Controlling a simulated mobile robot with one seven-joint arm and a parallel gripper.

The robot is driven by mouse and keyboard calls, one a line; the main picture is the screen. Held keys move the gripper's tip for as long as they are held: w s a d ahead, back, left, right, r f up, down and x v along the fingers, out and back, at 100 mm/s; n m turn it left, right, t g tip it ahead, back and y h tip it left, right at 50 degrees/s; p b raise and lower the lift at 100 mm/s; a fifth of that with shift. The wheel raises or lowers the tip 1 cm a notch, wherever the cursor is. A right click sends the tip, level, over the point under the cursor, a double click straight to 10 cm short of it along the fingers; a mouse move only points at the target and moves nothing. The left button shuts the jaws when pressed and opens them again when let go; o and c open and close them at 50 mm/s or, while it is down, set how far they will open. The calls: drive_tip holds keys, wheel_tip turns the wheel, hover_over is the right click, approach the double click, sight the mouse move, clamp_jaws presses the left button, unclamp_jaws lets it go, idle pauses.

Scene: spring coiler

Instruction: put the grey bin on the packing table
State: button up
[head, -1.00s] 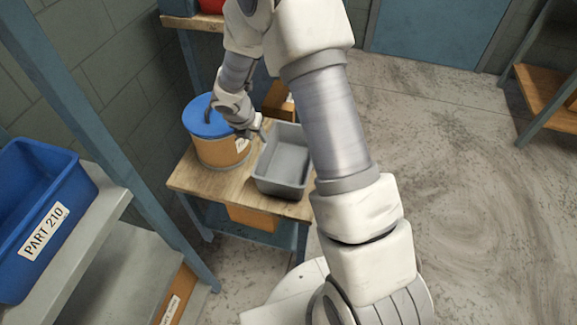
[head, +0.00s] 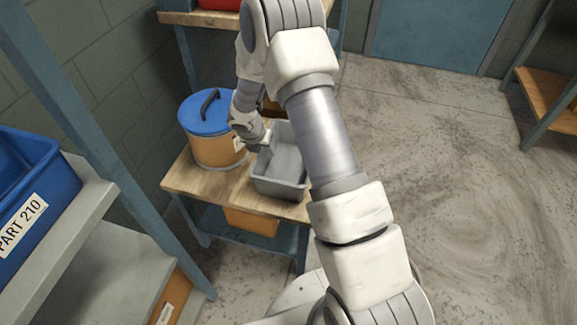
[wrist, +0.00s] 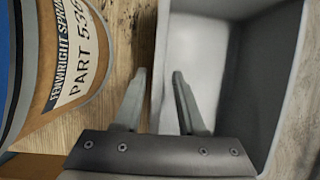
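The grey bin (head: 283,178) is an empty open box. It stands upright on a small wood-topped table (head: 190,178), right of a blue-lidded drum. My gripper (wrist: 160,78) is at the bin's left wall. In the wrist view its left finger is outside the wall and its right finger inside the bin (wrist: 225,60). The fingers are apart with the rim between them, and I see no clear contact. In the head view my wrist hides the fingertips and my arm covers part of the bin's right side. I cannot tell which surface is the packing table.
The drum (head: 215,149) with a blue lid stands close left of my gripper; its label shows in the wrist view (wrist: 75,60). A blue bin (head: 35,185) sits on a shelf at left. Another shelf (head: 545,90) stands at right. The floor (head: 450,190) between is open.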

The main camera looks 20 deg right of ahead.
drive_tip(key=shift+c, duration=0.2)
clamp_jaws()
drive_tip(key=shift+r, duration=0.1)
idle(1.1)
